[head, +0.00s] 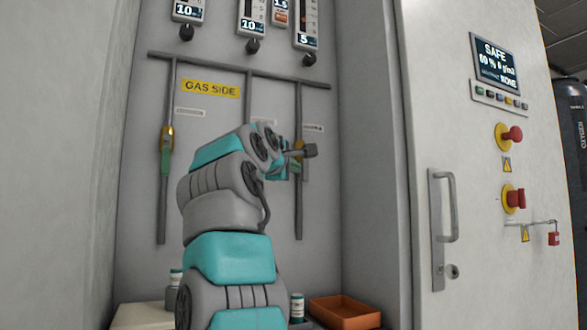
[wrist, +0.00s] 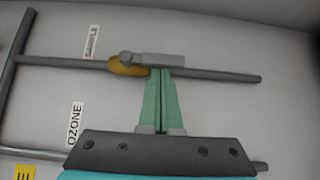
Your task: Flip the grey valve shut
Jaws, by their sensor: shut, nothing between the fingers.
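The grey valve shows in the wrist view as a brass-coloured body (wrist: 128,66) on a grey pipe beside the SAMPLE label, with a grey lever (wrist: 158,60). In the wrist view the lever runs roughly along the pipe. The gripper is mostly hidden behind my wrist in the head view.
A second valve (head: 166,148) with a green lever is on the left pipe, its lever along the pipe. An orange tray (head: 345,312) and small bottles (head: 297,306) stand below. A cabinet door with a handle (head: 444,228) and red buttons (head: 515,134) is at right.

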